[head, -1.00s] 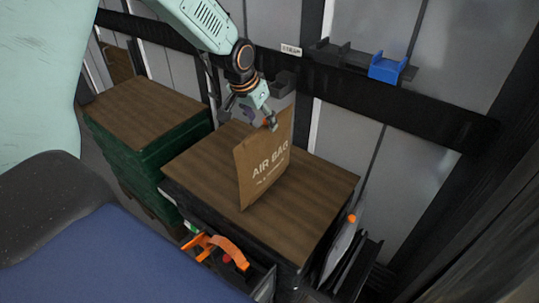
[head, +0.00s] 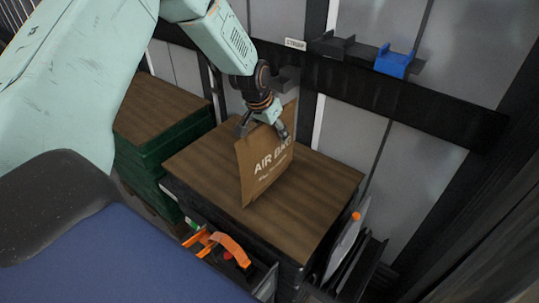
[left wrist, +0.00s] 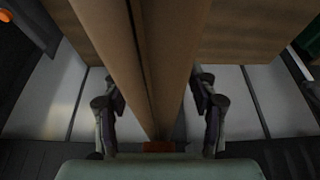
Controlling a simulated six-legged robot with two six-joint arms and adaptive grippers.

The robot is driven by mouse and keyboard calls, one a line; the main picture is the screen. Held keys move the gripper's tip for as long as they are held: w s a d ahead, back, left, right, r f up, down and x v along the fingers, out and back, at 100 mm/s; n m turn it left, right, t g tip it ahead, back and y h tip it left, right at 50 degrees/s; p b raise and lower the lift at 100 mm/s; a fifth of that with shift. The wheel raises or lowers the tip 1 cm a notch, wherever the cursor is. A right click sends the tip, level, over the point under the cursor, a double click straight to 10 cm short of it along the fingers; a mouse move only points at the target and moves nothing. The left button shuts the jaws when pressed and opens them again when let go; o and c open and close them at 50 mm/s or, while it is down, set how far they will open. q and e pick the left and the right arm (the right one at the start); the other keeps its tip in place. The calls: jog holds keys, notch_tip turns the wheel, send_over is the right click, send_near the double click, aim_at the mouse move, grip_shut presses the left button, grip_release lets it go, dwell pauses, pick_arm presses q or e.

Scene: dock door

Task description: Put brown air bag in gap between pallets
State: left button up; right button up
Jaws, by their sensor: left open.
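The brown air bag (head: 266,170), printed "AIR BAG", stands upright on the brown top of the nearer pallet stack (head: 310,200). A second pallet stack with green sides (head: 160,110) stands to its left, and a narrow dark gap (head: 168,188) lies between the two stacks. My left gripper (head: 265,128) is at the bag's top edge, with fingers on either side of it. In the left wrist view the bag (left wrist: 150,60) runs between the open fingers (left wrist: 160,105), with space visible at each side. My right gripper is not in view.
An orange handle (head: 228,247) sits in a dark holder at the near stack's front. A blue bracket (head: 394,62) and black brackets are on the wall rail behind. Dark panels stand at the near stack's right.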

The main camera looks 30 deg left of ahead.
pick_arm(q)
jog(key=shift+s+r, duration=0.2)
jog(key=c, duration=0.4)
jog(key=shift+w+d+f, duration=0.1)
jog(key=shift+w, duration=0.05)
jog(key=c, duration=0.4)
grip_shut()
